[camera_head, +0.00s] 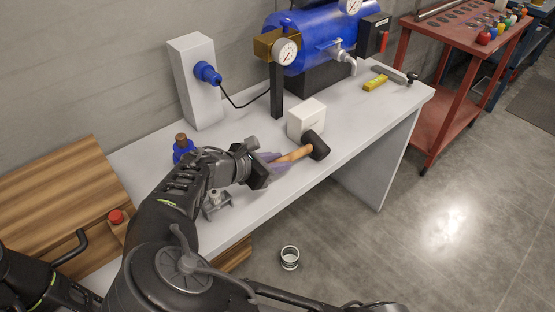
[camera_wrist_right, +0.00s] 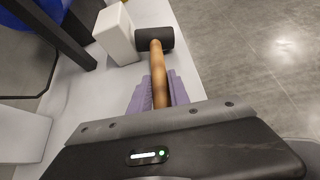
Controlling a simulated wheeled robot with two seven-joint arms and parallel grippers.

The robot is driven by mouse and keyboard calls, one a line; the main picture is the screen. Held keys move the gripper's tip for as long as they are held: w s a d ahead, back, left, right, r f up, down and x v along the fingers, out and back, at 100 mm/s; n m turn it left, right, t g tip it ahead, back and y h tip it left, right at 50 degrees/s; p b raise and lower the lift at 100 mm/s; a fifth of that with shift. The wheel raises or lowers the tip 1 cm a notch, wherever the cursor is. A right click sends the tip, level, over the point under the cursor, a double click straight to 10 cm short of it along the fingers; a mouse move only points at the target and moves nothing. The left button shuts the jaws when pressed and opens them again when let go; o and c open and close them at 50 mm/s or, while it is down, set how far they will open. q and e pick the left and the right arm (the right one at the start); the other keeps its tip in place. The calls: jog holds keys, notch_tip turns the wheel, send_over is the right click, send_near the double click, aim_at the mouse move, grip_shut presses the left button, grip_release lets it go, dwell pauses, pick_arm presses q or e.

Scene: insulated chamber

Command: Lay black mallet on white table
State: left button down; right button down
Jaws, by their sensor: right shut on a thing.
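The mallet has a black head (camera_head: 316,145) and a wooden handle (camera_head: 295,155). My right gripper (camera_head: 277,163) is shut on the handle, with its purple fingers on either side of it. The wrist view shows the handle (camera_wrist_right: 158,75) between the purple fingers (camera_wrist_right: 158,92), with the black head (camera_wrist_right: 153,40) beyond them. The mallet is over the white table (camera_head: 350,112), near its front edge. I cannot tell whether the head touches the tabletop. My left gripper is not in view.
A white box (camera_head: 305,117) stands close beside the mallet head. A blue tank (camera_head: 310,40) with gauges is behind it. A yellow object (camera_head: 375,83) lies at the right. A small metal clamp-like part (camera_head: 217,204) is near my right arm. Clear tabletop lies right of the mallet.

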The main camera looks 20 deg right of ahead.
jog(key=c, duration=1.1)
grip_release()
jog(key=shift+c, duration=0.2)
jog(key=o, duration=0.5)
jog(key=shift+o, duration=0.2)
jog(key=shift+v, duration=4.55)
